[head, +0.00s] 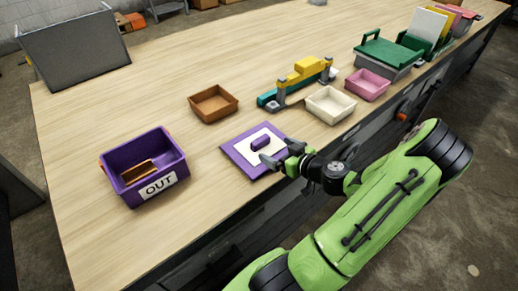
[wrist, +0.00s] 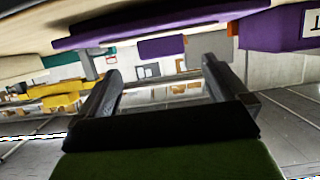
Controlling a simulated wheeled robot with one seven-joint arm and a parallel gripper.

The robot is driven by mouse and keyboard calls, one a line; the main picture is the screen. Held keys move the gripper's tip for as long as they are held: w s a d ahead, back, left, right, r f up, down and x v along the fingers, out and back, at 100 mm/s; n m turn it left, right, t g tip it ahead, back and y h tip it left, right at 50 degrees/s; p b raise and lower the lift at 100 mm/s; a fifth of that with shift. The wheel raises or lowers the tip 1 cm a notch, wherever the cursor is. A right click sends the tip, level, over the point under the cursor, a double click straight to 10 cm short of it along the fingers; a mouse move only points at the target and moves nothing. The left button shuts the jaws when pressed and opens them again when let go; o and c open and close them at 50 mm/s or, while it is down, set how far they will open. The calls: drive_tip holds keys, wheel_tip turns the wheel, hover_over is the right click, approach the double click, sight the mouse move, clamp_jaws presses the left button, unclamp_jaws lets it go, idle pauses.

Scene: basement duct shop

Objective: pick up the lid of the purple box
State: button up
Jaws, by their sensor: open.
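The purple lid (head: 238,157) lies flat on the table near its front edge. It has a white panel and a raised purple handle (head: 261,142) in the middle. The purple box (head: 120,163) stands open to the left of the lid, with an "OUT" label on its front and a brown-orange item inside. My gripper (head: 278,154) is open and empty at the lid's right front side, its fingers pointing toward the handle. In the wrist view the handle (wrist: 162,47) shows beyond and between the two spread fingers, and the lid's edge (wrist: 150,31) runs above.
A brown tray (head: 213,104) sits behind the lid. A yellow and teal tool (head: 305,74), a cream tray (head: 331,105) and a pink tray (head: 367,84) stand to the right.

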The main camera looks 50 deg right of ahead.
sight(263, 143)
drive_tip(key=x, duration=0.7)
drive_tip(key=shift+w+f, duration=0.15)
drive_tip(key=shift+w, duration=0.15)
drive_tip(key=c, duration=1.1)
drive_tip(key=shift+o, duration=0.2)
wheel_tip(263, 143, up, 10)
drive_tip(key=p, duration=0.2)
